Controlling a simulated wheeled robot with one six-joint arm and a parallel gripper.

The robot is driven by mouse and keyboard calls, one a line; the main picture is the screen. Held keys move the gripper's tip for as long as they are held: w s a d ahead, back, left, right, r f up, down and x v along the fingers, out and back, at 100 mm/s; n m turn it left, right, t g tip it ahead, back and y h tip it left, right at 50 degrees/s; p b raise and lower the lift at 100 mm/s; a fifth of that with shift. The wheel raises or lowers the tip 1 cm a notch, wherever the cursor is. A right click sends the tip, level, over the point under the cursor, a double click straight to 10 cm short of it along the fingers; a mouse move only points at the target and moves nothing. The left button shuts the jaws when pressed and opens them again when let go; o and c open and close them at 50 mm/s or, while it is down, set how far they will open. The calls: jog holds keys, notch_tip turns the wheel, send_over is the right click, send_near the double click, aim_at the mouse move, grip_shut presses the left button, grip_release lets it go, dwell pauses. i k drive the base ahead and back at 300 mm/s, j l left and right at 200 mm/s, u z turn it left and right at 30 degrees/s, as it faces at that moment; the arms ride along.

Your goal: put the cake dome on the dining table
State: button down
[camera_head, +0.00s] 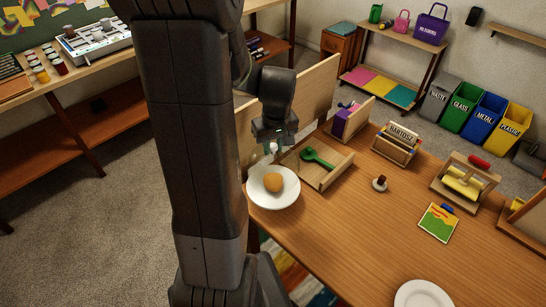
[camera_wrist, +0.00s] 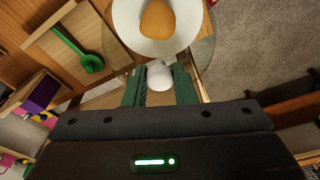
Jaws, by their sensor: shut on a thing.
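The cake dome (camera_wrist: 160,76) is clear glass with a white knob, its faint round edge showing in the wrist view. My gripper (camera_head: 273,146) is shut on the knob, its green fingers on either side. Below the dome, a white plate (camera_head: 262,199) with an orange-brown bun (camera_head: 273,184) is at the left end of the wooden dining table (camera_head: 345,220). The bun and plate also show at the top of the wrist view. The glass is hard to see in the head view, and I cannot tell whether its rim touches anything.
A wooden tray (camera_head: 338,172) with a green spoon (camera_head: 316,157) lies close by on the right. A card box (camera_head: 396,143), a stamp (camera_head: 380,183), a roller stand (camera_head: 464,184), a picture (camera_head: 438,223) and a second plate (camera_head: 422,295) stand farther right. The middle front tabletop is clear.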

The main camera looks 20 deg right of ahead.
aim_at(364, 264)
jog(key=k+l, duration=0.4)
jog(key=k, duration=0.15)
jog(key=k+l, duration=0.4)
jog(key=k, duration=0.15)
